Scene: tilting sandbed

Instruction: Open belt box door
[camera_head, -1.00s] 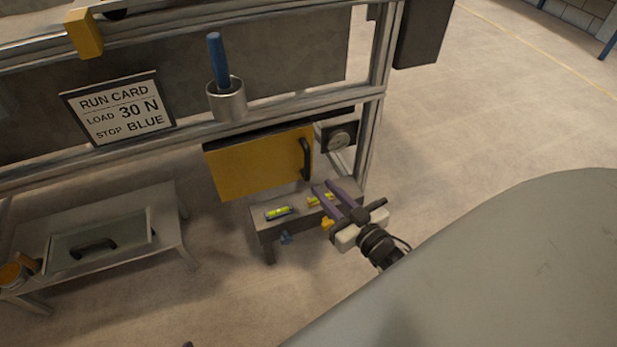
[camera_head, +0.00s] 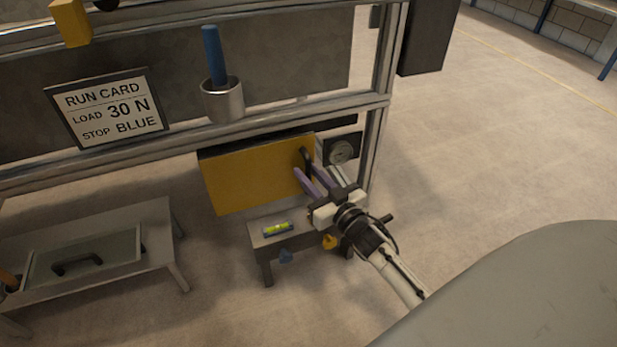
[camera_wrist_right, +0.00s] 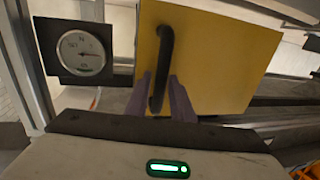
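The belt box door is a yellow panel (camera_head: 245,177) below the frame rail in the head view, and it looks closed. Its black handle (camera_head: 305,160) is at its right side. In the right wrist view the door (camera_wrist_right: 215,60) fills the middle and the handle (camera_wrist_right: 165,55) runs upright. My right gripper (camera_head: 309,178) is open, with its purple fingers at the lower part of the handle. In the wrist view the fingers (camera_wrist_right: 163,98) stand on either side of the handle's lower end; I cannot tell if they touch it. My left gripper is not in view.
A dial gauge (camera_head: 341,150) sits just right of the door. A small bench (camera_head: 262,243) with a level (camera_head: 277,229) stands below it. A run card (camera_head: 108,108) and a cup with a blue rod (camera_head: 222,98) are above left. A low table (camera_head: 160,225) stands left.

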